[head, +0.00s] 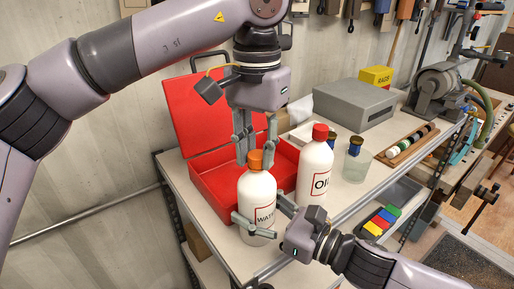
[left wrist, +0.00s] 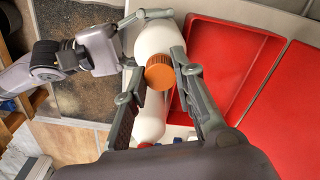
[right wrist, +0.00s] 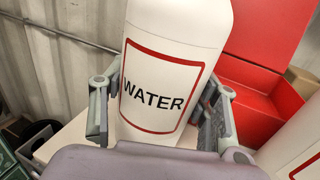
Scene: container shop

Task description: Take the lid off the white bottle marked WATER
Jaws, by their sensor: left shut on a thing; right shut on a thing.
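The white bottle marked WATER (head: 257,200) stands upright near the front edge of the bench, with its orange lid (head: 255,161) on its neck. My left gripper (head: 256,156) reaches down from above, its fingers on either side of the lid, shut on it. The lid also shows between those fingers in the left wrist view (left wrist: 160,72). My right gripper (head: 262,214) comes from the front right and is shut around the bottle's body. In the right wrist view the WATER label (right wrist: 160,90) faces the camera between the fingers.
A white OIL bottle (head: 315,170) with a red cap stands close to the right. An open red toolbox (head: 216,188) is just behind.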

